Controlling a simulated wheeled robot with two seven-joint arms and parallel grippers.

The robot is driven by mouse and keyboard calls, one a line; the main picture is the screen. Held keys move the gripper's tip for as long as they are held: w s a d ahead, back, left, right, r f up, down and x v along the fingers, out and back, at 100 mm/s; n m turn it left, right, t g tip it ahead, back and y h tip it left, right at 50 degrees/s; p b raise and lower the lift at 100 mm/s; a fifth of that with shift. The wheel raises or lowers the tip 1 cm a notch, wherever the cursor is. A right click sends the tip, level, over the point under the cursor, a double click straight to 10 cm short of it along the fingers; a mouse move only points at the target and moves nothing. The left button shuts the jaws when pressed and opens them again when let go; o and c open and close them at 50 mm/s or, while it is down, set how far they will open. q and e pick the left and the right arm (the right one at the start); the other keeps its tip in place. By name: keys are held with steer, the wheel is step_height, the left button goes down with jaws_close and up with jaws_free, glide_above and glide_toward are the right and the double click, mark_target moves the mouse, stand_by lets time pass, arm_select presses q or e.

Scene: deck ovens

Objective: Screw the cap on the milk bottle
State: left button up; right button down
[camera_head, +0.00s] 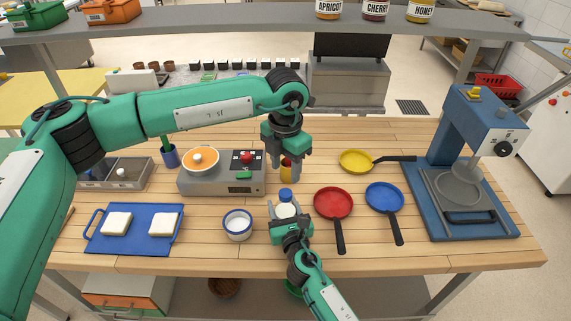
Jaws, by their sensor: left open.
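The milk bottle (286,211) stands upright near the front middle of the wooden table, white with a blue cap (285,195) on its top. Whether the cap is tight cannot be seen. My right gripper (289,219) comes from the front with its fingers on either side of the bottle's body, and appears shut on it. The bottle's lower part is hidden by this gripper. My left gripper (287,162) points down, open and with no object held, above and behind the cap in the picture, apart from it.
A red-and-yellow container (287,172) shows behind my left gripper. A white bowl (237,224) is left of the bottle, a red pan (333,203) right of it. A blue pan (384,197), a yellow pan (357,161) and a blue press (424,185) are farther right. A blue tray (138,235) holds bread.

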mark_target(285, 193)
arm_select(q)
steer(key=shift+f, duration=3.95)
steer(key=c, duration=1)
steer(key=m, duration=0.5)
steer(key=o, duration=1.1)
steer(key=shift+o, duration=0.2)
step_height(285, 193, up, 12)
